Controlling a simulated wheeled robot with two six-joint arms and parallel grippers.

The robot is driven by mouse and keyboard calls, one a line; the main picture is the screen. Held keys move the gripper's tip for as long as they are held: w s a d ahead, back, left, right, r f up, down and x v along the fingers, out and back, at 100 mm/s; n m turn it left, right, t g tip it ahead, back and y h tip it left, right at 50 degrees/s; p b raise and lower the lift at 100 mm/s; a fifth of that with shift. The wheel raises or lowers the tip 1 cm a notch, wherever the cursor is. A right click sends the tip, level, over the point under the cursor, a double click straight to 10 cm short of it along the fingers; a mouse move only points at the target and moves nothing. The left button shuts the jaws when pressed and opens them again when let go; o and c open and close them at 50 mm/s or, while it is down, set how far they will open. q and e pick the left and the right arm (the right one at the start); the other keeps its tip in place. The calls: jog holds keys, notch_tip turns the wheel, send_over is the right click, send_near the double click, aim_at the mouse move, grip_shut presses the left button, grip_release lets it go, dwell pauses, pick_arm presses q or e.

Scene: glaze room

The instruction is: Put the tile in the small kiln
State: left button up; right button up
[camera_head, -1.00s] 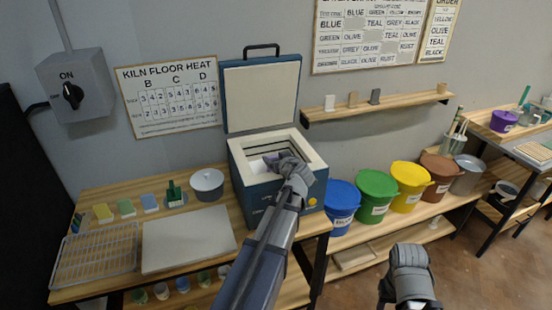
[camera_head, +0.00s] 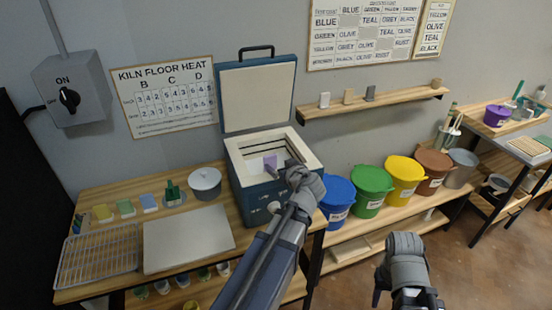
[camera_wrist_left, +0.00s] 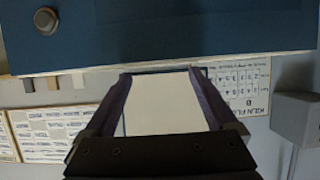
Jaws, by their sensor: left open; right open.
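The small kiln (camera_head: 252,196) is a blue box on the wooden table with its lid (camera_head: 259,95) raised. A pale lavender piece, which looks like the tile (camera_head: 270,161), shows inside the white-rimmed chamber; its lower part and how it rests are hidden. My left gripper (camera_head: 284,174) is at the kiln's front right rim, its fingertips partly hidden by my arm. In the left wrist view its jaws (camera_wrist_left: 158,74) are open with nothing held, and the kiln's blue wall (camera_wrist_left: 180,35) is close. My right gripper (camera_head: 402,290) is open and empty over the floor.
Coloured buckets, such as the green one (camera_head: 370,192), stand on a low shelf to the right. A wall shelf (camera_head: 372,103) hangs above.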

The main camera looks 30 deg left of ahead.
pick_arm(q)
jog(key=shift+p+v, duration=0.35)
jog(key=shift+v, duration=1)
jog(key=shift+w+r, duration=0.1)
jog(key=shift+r, duration=0.05)
